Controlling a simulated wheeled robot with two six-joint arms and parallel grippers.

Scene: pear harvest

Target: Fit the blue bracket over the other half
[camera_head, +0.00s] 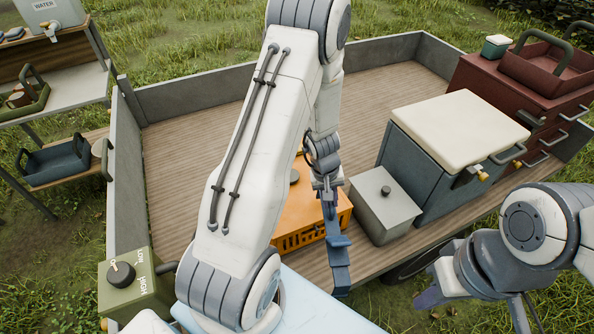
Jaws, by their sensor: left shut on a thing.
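My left gripper (327,187) hangs in the middle of the head view, with its jaws shut on a slate-blue bracket (337,250). The bracket is long, stepped and hangs downward. It is in the air in front of an orange crate (318,217), above the near side of the wagon. My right gripper (436,290) is low at the right, past the wagon's near edge. A bluish-purple piece (428,297) shows at its end; I cannot tell whether this is the other half or part of the gripper. Its jaws are unclear. The two grippers are apart.
The wooden wagon bed (190,140) has grey side walls. A grey box (384,212), a blue-grey cooler (425,165) and red drawers (497,95) stand at its right. A green dial box (130,288) is lower left. A pale blue surface (325,312) lies at the bottom. The bed's left is clear.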

